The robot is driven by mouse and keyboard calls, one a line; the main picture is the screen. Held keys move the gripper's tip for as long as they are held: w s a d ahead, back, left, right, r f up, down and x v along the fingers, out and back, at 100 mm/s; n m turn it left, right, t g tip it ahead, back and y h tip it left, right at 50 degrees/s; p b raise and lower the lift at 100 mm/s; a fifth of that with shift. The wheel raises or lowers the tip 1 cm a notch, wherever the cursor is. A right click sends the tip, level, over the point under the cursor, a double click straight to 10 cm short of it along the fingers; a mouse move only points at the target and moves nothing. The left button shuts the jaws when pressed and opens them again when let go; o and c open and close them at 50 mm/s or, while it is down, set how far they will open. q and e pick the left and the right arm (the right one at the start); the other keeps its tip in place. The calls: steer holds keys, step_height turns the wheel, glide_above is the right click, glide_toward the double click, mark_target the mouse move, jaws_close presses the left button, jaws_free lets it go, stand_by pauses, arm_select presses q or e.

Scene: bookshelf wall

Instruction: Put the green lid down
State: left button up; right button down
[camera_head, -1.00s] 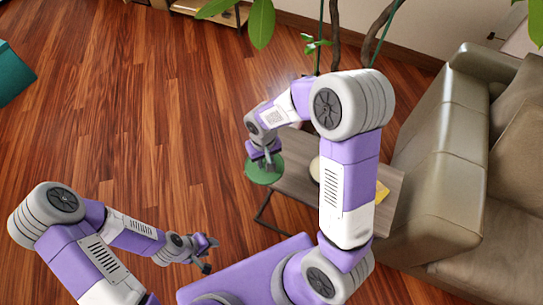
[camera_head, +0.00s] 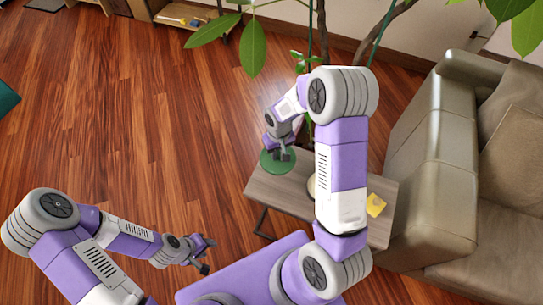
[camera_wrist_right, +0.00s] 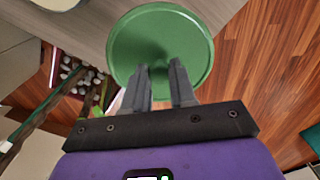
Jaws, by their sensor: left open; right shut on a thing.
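The green lid (camera_head: 272,161) is round and shows over the left end of a small wooden side table (camera_head: 262,188). My right gripper (camera_head: 284,156) is shut on the green lid from above. In the right wrist view the lid (camera_wrist_right: 160,35) lies at the tips of the right gripper's fingers (camera_wrist_right: 160,82), with the table top (camera_wrist_right: 85,32) behind it. I cannot tell whether the lid touches the table. My left gripper (camera_head: 208,255) is open and empty over the floor, well left of the table.
A yellow item (camera_head: 376,205) lies on the table's right part. A pale round object (camera_head: 312,187) is mostly hidden by my right arm. A grey sofa (camera_head: 425,150) stands close on the right. A plant (camera_head: 318,40) rises behind the table. The wooden floor (camera_head: 130,110) at left is clear.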

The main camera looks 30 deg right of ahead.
mark_target(279, 158)
steer(key=f, duration=0.1)
steer(key=f+b, duration=0.1)
steer(key=f, duration=0.1)
steer(key=s+f, duration=0.1)
steer(key=f, duration=0.1)
steer(key=shift+w+f+b, duration=0.15)
steer(key=shift+f+b, duration=0.55)
steer(key=shift+f, duration=1.45)
steer(key=shift+f, duration=0.1)
steer(key=c, duration=0.9)
jaws_free()
